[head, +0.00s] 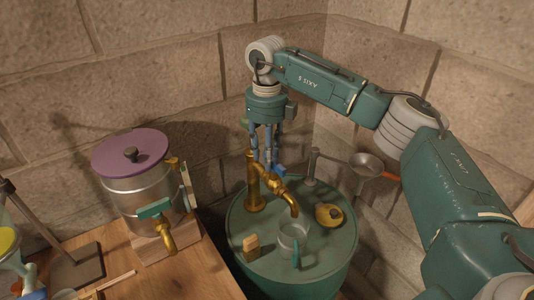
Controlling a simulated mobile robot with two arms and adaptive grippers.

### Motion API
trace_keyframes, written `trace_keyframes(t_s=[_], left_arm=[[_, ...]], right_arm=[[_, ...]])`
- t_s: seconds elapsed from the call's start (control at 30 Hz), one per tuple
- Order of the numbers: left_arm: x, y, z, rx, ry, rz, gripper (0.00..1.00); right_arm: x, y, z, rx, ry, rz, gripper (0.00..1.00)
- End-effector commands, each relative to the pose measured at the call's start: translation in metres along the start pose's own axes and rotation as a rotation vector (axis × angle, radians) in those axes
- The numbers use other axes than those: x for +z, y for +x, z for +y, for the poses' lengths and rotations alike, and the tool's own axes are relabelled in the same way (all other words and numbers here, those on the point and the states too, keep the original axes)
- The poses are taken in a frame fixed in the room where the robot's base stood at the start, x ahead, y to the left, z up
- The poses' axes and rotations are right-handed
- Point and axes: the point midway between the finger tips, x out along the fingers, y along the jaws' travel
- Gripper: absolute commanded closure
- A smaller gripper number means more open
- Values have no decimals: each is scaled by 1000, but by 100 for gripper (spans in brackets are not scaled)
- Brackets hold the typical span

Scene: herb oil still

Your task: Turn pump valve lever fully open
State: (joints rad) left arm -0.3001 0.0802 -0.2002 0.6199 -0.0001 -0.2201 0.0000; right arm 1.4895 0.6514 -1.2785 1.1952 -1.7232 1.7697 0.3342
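A brass pump tap (256,190) stands upright on the green drum (318,256), its spout bending to the right over a clear cup (293,237). My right gripper (266,160) points down just behind the top of the tap, its blue-grey fingers close to the valve. A small bright blue piece (281,170) shows by the fingertips; I cannot tell whether it is the valve lever or part of a finger. The lever's angle and any contact with it are unclear. Whether the fingers are closed on anything is also unclear.
A steel pot (140,192) with a purple lid (131,153) and a brass tap stands on the wooden table (205,272) at left. A metal funnel (366,164) is behind right. Stone walls close the corner.

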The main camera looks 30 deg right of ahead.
Motion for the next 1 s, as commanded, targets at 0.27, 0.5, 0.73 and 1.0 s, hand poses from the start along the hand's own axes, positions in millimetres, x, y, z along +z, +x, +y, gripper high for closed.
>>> trace_keyframes(t_s=[0.27,0.5,0.73,1.0], left_arm=[[1,0,-1,-1,-1,-1,60],[0,0,0,0,0,0,60],[0,0,0,0,0,0,60],[0,0,0,0,0,0,60]], right_arm=[[1,-17,0,1,0,-3,63],[1,-67,0,0,2,-4,63],[1,-107,0,0,0,-2,63],[0,-120,0,0,0,0,63]])
